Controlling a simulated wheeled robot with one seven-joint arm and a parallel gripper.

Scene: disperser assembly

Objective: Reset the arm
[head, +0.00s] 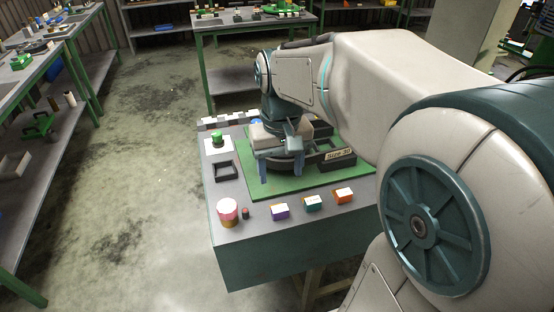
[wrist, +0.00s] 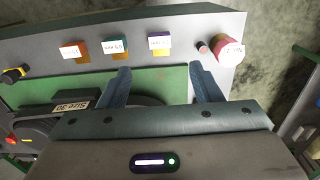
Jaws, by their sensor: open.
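My arm reaches over the workbench (head: 225,255) from the right in the head view. My gripper (head: 282,176) points down above the green mat (head: 270,192), near a dark round fixture with a "Size 30" label (head: 338,154). In the wrist view its two blue fingers (wrist: 158,84) are spread wide with nothing between them. The fixture is partly hidden by my gripper and arm. Whether the fingertips touch the mat cannot be told.
Purple (head: 280,212), teal (head: 313,203) and orange (head: 343,196) boxes line the front edge. A pink and yellow cylinder (head: 228,212) stands at the front left beside a small dark red one (head: 245,213). A black square frame (head: 226,170) lies left of the mat. The floor left is clear.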

